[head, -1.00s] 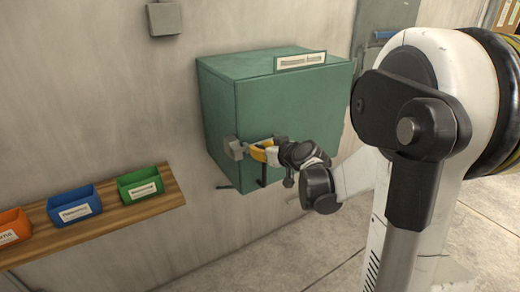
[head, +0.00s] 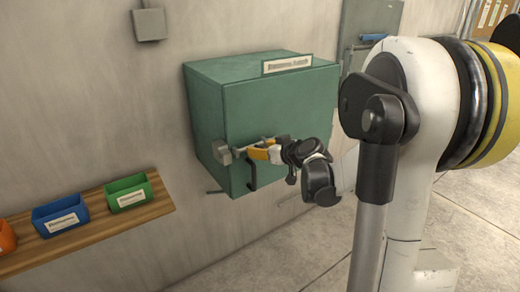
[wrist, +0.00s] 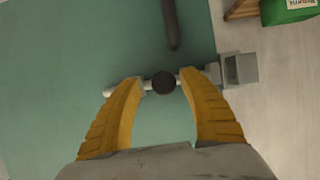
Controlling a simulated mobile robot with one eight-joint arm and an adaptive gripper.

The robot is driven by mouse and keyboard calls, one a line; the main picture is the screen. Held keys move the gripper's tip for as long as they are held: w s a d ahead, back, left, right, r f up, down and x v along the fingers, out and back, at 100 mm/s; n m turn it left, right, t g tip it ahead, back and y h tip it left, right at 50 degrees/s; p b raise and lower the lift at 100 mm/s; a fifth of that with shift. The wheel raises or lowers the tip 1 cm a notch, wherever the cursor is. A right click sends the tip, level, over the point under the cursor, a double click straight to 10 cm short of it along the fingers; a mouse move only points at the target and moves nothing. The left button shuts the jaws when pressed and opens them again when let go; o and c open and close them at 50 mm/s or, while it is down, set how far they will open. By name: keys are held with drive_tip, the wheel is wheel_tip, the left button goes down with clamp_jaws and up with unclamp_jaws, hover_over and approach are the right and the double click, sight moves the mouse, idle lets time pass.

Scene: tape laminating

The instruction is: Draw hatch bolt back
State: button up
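The hatch is a green box-shaped cabinet (head: 290,110) on the wall, with a label plate on top. A pale horizontal bolt (wrist: 143,83) with a dark round knob (wrist: 163,83) crosses its front. The bolt's right end in the wrist view meets a grey keeper block (wrist: 240,68), which also shows at the cabinet's left edge in the head view (head: 222,152). My gripper (wrist: 161,79) is at the bolt, its two yellow fingers on either side of the knob with a small gap on each side. In the head view, my gripper (head: 262,152) partly hides the bolt.
A dark pull handle (wrist: 171,22) sits on the hatch face close to the bolt. A wooden shelf (head: 100,230) at the left carries green (head: 128,193), blue (head: 62,214) and orange (head: 6,238) bins. A grey wall box (head: 149,24) is above.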

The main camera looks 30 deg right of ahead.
drive_tip(key=shift+s, duration=0.1)
drive_tip(key=v, duration=1.2)
drive_tip(key=s+a+f+g+y, duration=0.1)
drive_tip(key=s+a+g, duration=0.1)
drive_tip(key=a, duration=0.8)
drive_tip(key=s+a+f+g, duration=0.2)
drive_tip(key=s+a, duration=0.4)
drive_tip(key=s, duration=0.1)
drive_tip(key=s+a+f+g+h, duration=0.1)
drive_tip(key=s+a+f+g, duration=0.1)
drive_tip(key=s+a, duration=0.5)
drive_tip(key=shift+f+g, duration=0.25)
drive_tip(key=shift+g, duration=0.05)
drive_tip(key=shift+s, duration=0.15)
